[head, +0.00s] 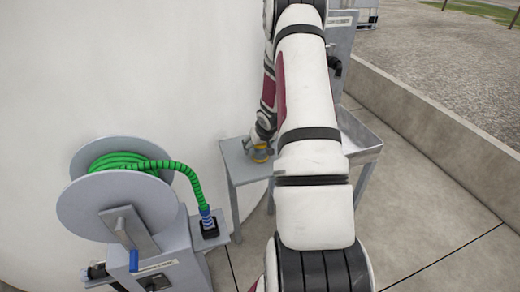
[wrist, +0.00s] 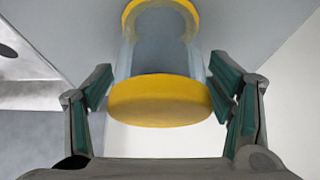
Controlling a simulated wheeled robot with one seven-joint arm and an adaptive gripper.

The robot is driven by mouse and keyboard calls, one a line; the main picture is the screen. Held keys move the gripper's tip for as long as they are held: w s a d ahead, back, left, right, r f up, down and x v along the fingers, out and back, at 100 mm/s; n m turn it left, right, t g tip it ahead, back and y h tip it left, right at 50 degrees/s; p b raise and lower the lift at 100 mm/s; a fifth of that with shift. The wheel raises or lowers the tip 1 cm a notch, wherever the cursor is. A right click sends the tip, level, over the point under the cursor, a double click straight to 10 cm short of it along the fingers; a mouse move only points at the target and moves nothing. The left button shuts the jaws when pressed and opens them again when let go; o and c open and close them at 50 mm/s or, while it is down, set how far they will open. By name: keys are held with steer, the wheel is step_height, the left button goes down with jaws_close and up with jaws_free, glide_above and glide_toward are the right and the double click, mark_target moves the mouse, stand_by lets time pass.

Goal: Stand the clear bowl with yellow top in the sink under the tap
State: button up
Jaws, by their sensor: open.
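The clear bowl with yellow top (wrist: 160,101) stands in the middle of the wrist view, a see-through body between a near yellow disc and a far yellow ring. In the head view its yellow part (head: 262,155) shows on the small grey table. My gripper (wrist: 160,78) is open, with one finger on each side of the bowl and gaps visible between them. In the head view my gripper (head: 261,146) is at the bowl, partly hidden by my arm. The metal sink (head: 365,150) is to the right, partly behind my arm. A dark fitting (head: 335,66) above it may be the tap.
The grey table (head: 240,172) stands against a large white curved wall (head: 150,70). A reel with green hose (head: 125,162) on a grey stand is at the left front. A low concrete kerb (head: 430,115) runs along the right. Paved floor lies open at the lower right.

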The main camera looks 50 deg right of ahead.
steer(key=c, duration=1.4)
steer(key=shift+r, duration=0.1)
steer(key=shift+c, duration=0.2)
